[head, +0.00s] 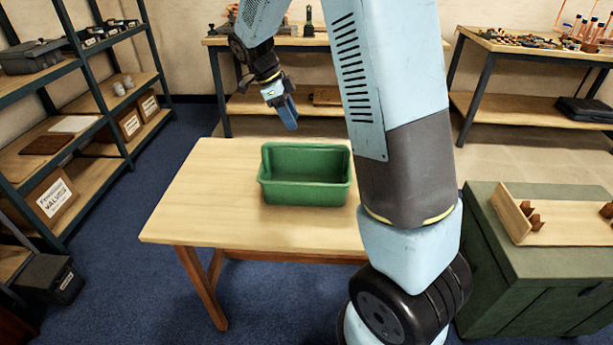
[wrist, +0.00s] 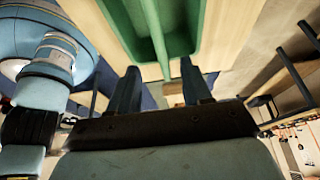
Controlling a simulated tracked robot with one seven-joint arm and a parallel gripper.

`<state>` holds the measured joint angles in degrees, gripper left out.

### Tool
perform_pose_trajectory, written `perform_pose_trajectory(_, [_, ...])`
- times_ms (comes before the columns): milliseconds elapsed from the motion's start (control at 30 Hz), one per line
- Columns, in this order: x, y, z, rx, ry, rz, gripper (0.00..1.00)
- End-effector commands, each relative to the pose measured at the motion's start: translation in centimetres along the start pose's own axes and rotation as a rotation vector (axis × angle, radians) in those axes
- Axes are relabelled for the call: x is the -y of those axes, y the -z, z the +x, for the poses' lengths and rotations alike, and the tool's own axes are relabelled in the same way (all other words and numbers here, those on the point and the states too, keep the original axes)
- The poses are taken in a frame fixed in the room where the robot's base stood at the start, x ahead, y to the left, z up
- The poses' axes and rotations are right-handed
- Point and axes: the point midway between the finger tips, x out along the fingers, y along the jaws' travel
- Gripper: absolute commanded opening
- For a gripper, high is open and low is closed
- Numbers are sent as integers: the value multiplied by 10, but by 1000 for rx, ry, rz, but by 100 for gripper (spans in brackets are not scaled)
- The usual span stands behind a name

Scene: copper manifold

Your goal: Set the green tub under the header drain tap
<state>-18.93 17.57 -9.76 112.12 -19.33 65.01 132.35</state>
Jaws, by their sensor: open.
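The green tub (head: 305,192) stands upright and looks empty on the light wooden table. My gripper (head: 289,120) is above the tub's back rim, pointing down, with nothing held. In the wrist view my gripper (wrist: 161,78) shows two dark fingers spread apart. The tub (wrist: 180,25) lies beyond them at the top of that view, and a strip of its rim lines up with the gap between the fingers. I cannot tell whether the fingers reach down to the rim. I cannot make out the header drain tap in either view.
The wooden table (head: 205,215) is bare around the tub. A shelf rack (head: 85,100) stands at the left. A bench (head: 530,50) with copper-coloured parts is at the back right. A green cabinet (head: 500,270) with a wooden tray (head: 565,230) stands at the right. Blue floor lies between.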

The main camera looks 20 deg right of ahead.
Motion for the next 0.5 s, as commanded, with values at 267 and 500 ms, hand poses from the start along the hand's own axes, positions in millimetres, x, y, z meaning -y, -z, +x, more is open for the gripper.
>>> perform_pose_trajectory(267, [-1, 0, 49, -1, -3, -1, 49])
perform_pose_trajectory(500, [0, 0, 70, 0, -1, -1, 49])
